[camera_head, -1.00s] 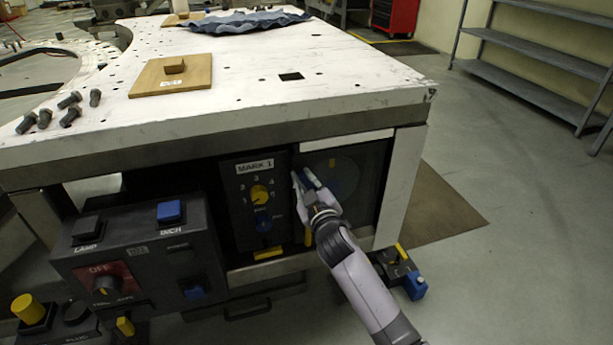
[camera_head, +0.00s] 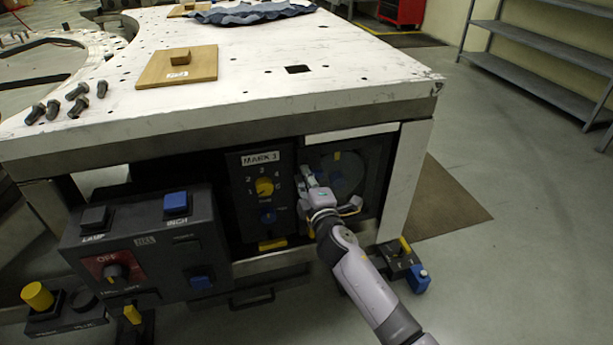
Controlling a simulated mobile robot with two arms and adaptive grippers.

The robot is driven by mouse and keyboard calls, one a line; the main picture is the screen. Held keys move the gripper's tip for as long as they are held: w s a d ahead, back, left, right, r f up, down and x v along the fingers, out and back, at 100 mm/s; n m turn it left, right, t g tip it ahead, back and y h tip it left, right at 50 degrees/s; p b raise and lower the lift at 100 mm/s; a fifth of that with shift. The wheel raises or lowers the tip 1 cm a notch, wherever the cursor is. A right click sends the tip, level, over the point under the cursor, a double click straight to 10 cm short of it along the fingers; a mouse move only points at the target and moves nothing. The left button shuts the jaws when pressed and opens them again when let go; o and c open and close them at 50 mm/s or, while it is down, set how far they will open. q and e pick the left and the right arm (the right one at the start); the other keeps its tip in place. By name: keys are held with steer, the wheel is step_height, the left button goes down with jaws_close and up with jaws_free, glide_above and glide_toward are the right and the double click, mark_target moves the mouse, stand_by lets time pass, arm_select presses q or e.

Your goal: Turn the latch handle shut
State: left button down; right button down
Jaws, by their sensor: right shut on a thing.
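The latch panel is a dark recessed plate with a round grey disc (camera_head: 348,174) under the front right of the white table, with a small yellow mark at the disc's top. My right gripper (camera_head: 309,179) is at the left part of this disc and shut on the latch handle. The gripper hides most of the handle, so its exact angle is hard to tell. My left gripper is not in view.
Left of the latch is a dial panel (camera_head: 247,216) marked MARK with a yellow knob. A dark control box (camera_head: 150,250) with blue buttons stands at the lower left. The white table (camera_head: 330,85) holds a wooden plate (camera_head: 200,66) and several bolts (camera_head: 78,106). A small blue-ended box (camera_head: 417,280) is at lower right.

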steer(key=shift+f+n, duration=0.15)
steer(key=shift+n, duration=0.75)
steer(key=c, duration=1.6)
jaws_free()
steer(key=shift+o, duration=0.2)
steer(key=v, duration=1.2)
